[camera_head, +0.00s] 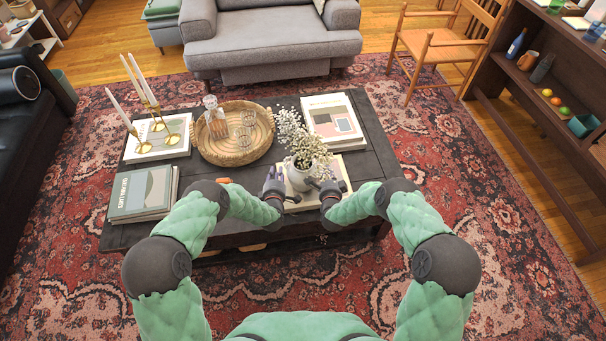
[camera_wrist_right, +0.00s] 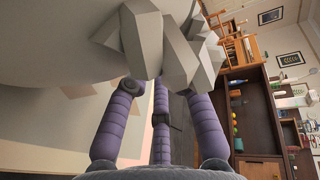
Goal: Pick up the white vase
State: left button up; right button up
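The white vase (camera_head: 297,178) stands upright on a light book near the front edge of the dark coffee table, with small white flowers (camera_head: 305,147) in it. My left gripper (camera_head: 274,184) is open at the vase's left side, very close to it. My right gripper (camera_head: 329,187) is open at its right side, also very close. In the right wrist view the pale vase (camera_wrist_right: 45,45) fills the upper left, beside the grey fingertips (camera_wrist_right: 165,48). I cannot tell whether any finger touches it.
The coffee table (camera_head: 215,228) also carries a round woven tray (camera_head: 207,155) with a decanter and glasses, brass candle holders (camera_head: 172,139), stacked books (camera_head: 130,205) at the left and a large book (camera_head: 318,108) behind the flowers. Patterned rug surrounds the table.

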pick_arm(q)
jog(key=shift+s+d, duration=0.1)
jog(key=shift+d, duration=0.45)
pick_arm(e)
jog(key=shift+s+a, duration=0.1)
jog(key=shift+a, duration=0.45)
